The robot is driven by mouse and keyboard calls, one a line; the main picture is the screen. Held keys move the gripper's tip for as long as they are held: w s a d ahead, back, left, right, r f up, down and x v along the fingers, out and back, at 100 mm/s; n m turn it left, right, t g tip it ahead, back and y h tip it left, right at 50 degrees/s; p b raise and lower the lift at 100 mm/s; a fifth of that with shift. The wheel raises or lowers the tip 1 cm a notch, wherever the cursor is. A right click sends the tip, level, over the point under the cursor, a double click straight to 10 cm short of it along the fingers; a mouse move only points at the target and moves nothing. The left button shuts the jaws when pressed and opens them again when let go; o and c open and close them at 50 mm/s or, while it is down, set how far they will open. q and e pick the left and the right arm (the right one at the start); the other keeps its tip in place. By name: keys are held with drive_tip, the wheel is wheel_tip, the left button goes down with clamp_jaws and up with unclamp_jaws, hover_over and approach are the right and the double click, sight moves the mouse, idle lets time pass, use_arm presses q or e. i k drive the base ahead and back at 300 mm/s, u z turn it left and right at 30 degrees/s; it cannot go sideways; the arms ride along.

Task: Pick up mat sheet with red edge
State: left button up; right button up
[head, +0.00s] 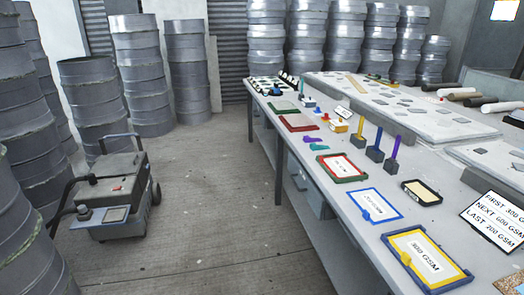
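A flat greyish sheet with a red edge (298,123) lies on the long table, near its left edge. A similar sheet with a green edge (283,108) lies just behind it. Nearer the front, a red-bordered label card (342,167) with green along its outer side lies flat; its text is too small to read surely. Neither of my grippers is in view, and nothing is seen touching the sheets.
The long grey table (437,200) runs along the right. A blue-edged card (367,204), a yellow-edged 300 GSM card (427,257) and a text sign (497,222) lie at the front. A wheeled machine (122,190) stands left on open floor, with stacked drums (92,100) around.

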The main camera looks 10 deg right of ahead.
sight(340, 166)
drive_tip(key=u, duration=0.55)
drive_tip(key=i, duration=2)
drive_tip(key=z, duration=0.8)
drive_tip(key=i, duration=1.2)
drive_tip(key=z, duration=1.5)
drive_tip(key=i, duration=0.2)
drive_tip(key=z, duration=0.1)
